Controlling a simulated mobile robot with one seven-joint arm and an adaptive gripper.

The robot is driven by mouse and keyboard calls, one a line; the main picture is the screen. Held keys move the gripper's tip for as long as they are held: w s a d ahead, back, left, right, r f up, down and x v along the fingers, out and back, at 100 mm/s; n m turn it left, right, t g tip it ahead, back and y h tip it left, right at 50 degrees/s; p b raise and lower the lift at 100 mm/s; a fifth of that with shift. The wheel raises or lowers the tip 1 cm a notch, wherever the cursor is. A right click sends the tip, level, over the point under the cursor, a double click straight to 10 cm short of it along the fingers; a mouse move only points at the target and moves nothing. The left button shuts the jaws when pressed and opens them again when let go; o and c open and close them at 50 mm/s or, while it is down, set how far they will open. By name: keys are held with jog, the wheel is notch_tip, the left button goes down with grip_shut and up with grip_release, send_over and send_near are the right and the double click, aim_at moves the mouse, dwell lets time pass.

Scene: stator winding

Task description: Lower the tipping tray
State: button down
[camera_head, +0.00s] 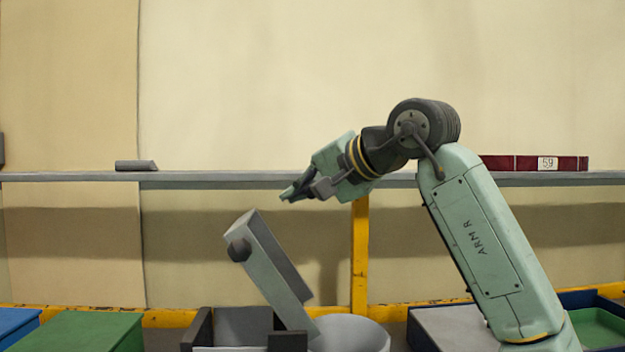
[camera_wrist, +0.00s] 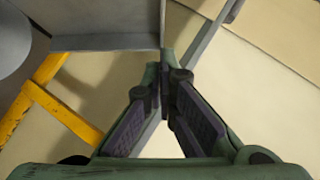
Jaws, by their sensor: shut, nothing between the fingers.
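The tipping tray (camera_head: 272,268) is a grey, long tray that stands steeply tilted, its raised end up and to the left and its lower end down to the right. A dark round knob (camera_head: 238,250) sticks out near its raised end. My gripper (camera_head: 285,196) is shut and empty, above and to the right of the raised end and apart from it in the picture. In the wrist view my gripper's fingers (camera_wrist: 166,82) come together at the tips. A grey panel (camera_wrist: 105,22) lies beyond them, probably the tray.
A dark grey open box (camera_head: 200,328) and a round grey container (camera_head: 350,332) stand around the tray's foot. Green (camera_head: 82,332) and blue (camera_head: 15,325) bins are at the left. A grey shelf rail (camera_head: 230,181) and yellow post (camera_head: 360,250) stand behind.

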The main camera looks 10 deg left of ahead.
jog(key=a+f+p, duration=0.1)
jog(key=a+f, duration=0.2)
jog(key=a, duration=0.3)
jog(key=shift+w+f, duration=0.25)
jog(key=shift+w, duration=0.2)
jog(key=shift+a, duration=0.1)
